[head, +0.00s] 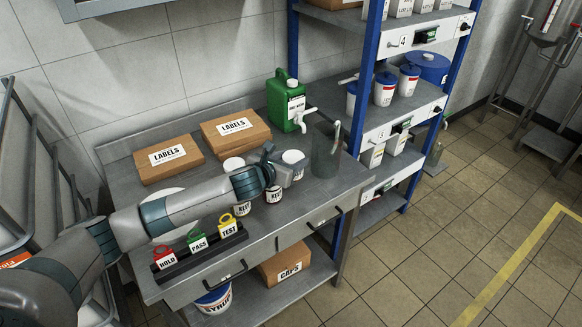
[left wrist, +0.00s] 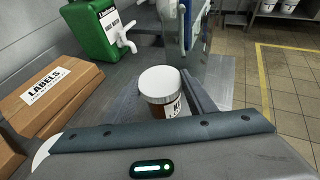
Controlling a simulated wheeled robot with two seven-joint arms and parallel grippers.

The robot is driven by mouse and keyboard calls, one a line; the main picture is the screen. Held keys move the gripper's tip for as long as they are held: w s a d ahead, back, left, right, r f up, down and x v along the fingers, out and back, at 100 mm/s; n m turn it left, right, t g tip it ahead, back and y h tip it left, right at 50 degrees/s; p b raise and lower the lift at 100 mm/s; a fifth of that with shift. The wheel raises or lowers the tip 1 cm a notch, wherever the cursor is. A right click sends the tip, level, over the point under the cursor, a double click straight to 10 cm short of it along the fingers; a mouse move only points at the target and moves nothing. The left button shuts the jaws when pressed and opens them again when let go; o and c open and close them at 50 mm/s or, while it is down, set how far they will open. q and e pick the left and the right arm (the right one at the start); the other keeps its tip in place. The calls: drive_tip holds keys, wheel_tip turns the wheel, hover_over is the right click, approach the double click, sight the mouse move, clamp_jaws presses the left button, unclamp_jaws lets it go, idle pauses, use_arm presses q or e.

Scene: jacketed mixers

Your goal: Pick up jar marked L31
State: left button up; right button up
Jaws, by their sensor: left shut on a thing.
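My left gripper (head: 284,172) reaches over the steel bench and is shut on a jar with a white lid (head: 293,157). In the left wrist view this jar (left wrist: 162,88) sits upright between the two fingers, its brown body and part of a white label showing. The label is too small and cut off to read as L31. Two more labelled jars show partly below my arm, one at the left (head: 243,209) and one nearer the gripper (head: 273,195). Their upper parts are partly hidden by my arm. I cannot tell whether the held jar touches the bench.
A grey cylindrical container (head: 326,152) stands close right of the gripper. A green canister with a tap (head: 286,102) and two LABELS boxes (head: 235,127) stand behind. A rack of HOLD, PASS and TEST tags (head: 198,243) lies at the front. Blue-posted shelving (head: 366,80) rises at the right.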

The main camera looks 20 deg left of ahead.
use_arm(q)
drive_tip(key=s+d+r+b, duration=0.3)
drive_tip(key=s+d+r, duration=0.4)
drive_tip(key=d+r, duration=0.1)
drive_tip(key=shift+d, duration=0.7)
drive_tip(key=shift+s, duration=0.1)
